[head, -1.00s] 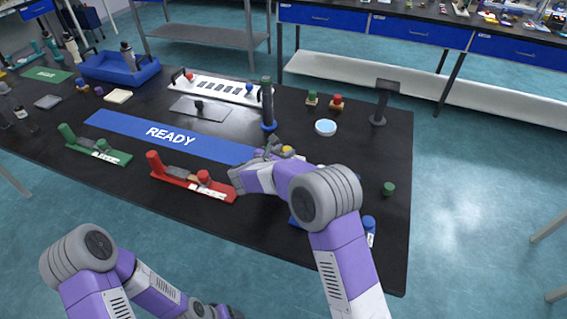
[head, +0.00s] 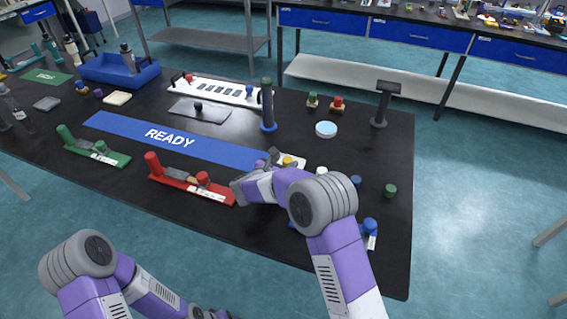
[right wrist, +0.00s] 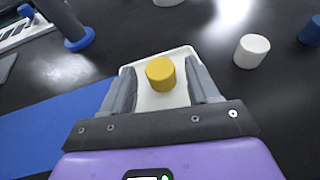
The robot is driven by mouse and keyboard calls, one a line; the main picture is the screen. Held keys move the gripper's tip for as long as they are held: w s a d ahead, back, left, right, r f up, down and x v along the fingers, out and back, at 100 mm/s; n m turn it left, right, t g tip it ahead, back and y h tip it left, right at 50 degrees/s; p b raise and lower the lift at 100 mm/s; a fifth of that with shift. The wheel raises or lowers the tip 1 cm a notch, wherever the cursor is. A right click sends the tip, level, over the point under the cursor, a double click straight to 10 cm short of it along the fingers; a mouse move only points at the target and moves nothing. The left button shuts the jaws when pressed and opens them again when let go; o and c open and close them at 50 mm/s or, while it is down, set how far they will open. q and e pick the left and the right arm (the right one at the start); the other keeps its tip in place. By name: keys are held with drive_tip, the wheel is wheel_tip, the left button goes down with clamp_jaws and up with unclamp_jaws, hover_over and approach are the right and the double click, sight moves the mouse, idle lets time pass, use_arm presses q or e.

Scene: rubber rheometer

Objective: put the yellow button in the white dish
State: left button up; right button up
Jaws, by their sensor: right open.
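The yellow button (right wrist: 160,73), a short cylinder, stands on a small white square tray (right wrist: 150,102). In the head view the button (head: 288,160) shows just beyond my right gripper (head: 262,172). In the right wrist view my right gripper (right wrist: 161,82) is open, with one finger on each side of the button and a gap to each. The white dish (head: 326,129), round with a pale blue inside, sits farther back and to the right on the black table. Of my left arm's end, only a dark part shows at the bottom edge, too cut off to read its jaws.
A dark post on a blue base (head: 268,108) stands left of the dish. A white cylinder (right wrist: 252,51) is right of the tray. A red block fixture (head: 193,185) lies left of my right gripper. A black stand (head: 384,103) is right of the dish.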

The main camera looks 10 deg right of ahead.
drive_tip(key=shift+r, duration=0.25)
drive_tip(key=p+v, duration=0.2)
drive_tip(key=v, duration=0.9)
drive_tip(key=shift+w+p, duration=0.1)
drive_tip(key=shift+p, duration=0.3)
drive_tip(key=shift+s+a+r, duration=0.1)
drive_tip(key=shift+s+a, duration=0.25)
drive_tip(key=shift+s, duration=0.1)
